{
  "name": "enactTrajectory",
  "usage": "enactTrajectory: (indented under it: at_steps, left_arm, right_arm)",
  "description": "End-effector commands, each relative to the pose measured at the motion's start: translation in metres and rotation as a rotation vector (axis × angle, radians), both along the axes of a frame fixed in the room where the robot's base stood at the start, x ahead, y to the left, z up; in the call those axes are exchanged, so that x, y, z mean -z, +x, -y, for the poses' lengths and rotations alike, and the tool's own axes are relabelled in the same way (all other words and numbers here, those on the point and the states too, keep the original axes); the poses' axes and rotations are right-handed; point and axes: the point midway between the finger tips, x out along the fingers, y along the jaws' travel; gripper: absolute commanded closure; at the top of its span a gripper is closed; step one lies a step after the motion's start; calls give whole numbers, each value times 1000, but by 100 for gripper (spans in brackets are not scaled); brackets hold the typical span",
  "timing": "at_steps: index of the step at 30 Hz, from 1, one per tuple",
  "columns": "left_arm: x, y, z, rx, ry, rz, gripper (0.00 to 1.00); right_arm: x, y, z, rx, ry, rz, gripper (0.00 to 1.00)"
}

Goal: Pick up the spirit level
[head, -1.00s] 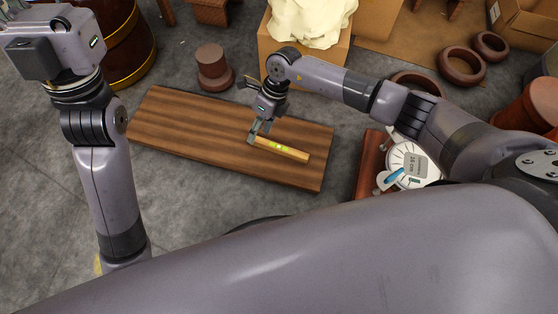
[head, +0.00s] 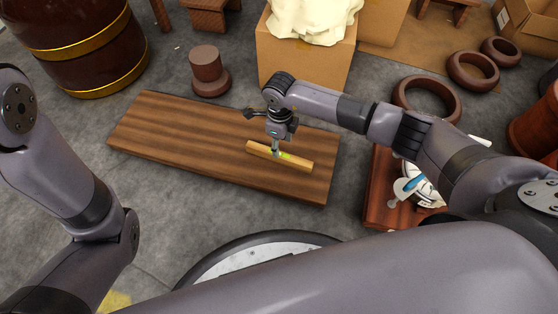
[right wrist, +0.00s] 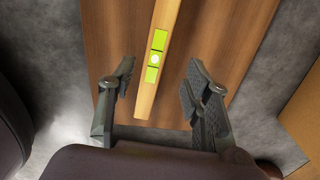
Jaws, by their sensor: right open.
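The spirit level (head: 298,164) is a slim yellow wooden bar with bright green vials, lying flat on the brown wooden board (head: 180,140). My right gripper (head: 276,152) is over the middle of the level in the head view and hides a small part of it. In the right wrist view the gripper (right wrist: 158,85) is open, with one finger on each side of the level (right wrist: 150,95) and a gap to both. The level's green vials (right wrist: 155,58) show just ahead of the fingertips. My left gripper is out of view; only left arm links show.
A dark red stand (head: 380,190) with a white dial gauge (head: 425,190) is right of the board. A brown spool-shaped piece (head: 208,70), a large barrel (head: 80,40) and a cardboard box (head: 305,58) stand behind. Bare floor lies left of the board.

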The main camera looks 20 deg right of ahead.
Motion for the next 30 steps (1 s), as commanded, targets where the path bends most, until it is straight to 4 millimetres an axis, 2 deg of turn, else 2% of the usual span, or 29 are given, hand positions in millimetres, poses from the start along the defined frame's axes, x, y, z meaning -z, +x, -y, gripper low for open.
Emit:
enactTrajectory:
  at_steps: [1,8,18,26,30]
  left_arm:
    - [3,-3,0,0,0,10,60]
    - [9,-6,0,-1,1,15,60]
    - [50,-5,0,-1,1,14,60]
    - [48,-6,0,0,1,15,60]
    - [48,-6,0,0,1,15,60]
  right_arm:
    - [6,0,0,0,1,1,55]
    - [16,-1,-1,0,1,0,55]
    - [59,-5,-5,1,2,-1,55]
    - [59,-5,-5,1,1,0,55]
    - [59,-5,-5,1,1,0,63]
